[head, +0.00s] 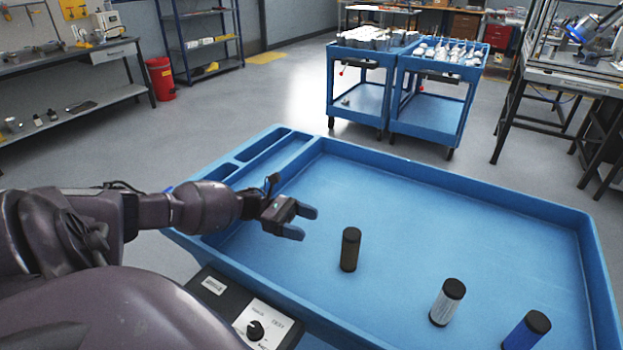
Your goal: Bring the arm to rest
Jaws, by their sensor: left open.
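My left arm reaches in from the left over the near left part of a blue tray-topped cart (450,181). My left gripper (309,223) is open, with nothing between its fingers. It hangs above the tray, to the left of a dark olive cylinder with a black cap (350,250) and apart from it. My right gripper is not in view.
A silver cylinder with a black cap (446,303) and a blue one (526,331) stand further right in the tray. A control box with a knob (252,322) sits at the near edge. Two loaded blue carts (360,85) stand behind. The tray's far half is clear.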

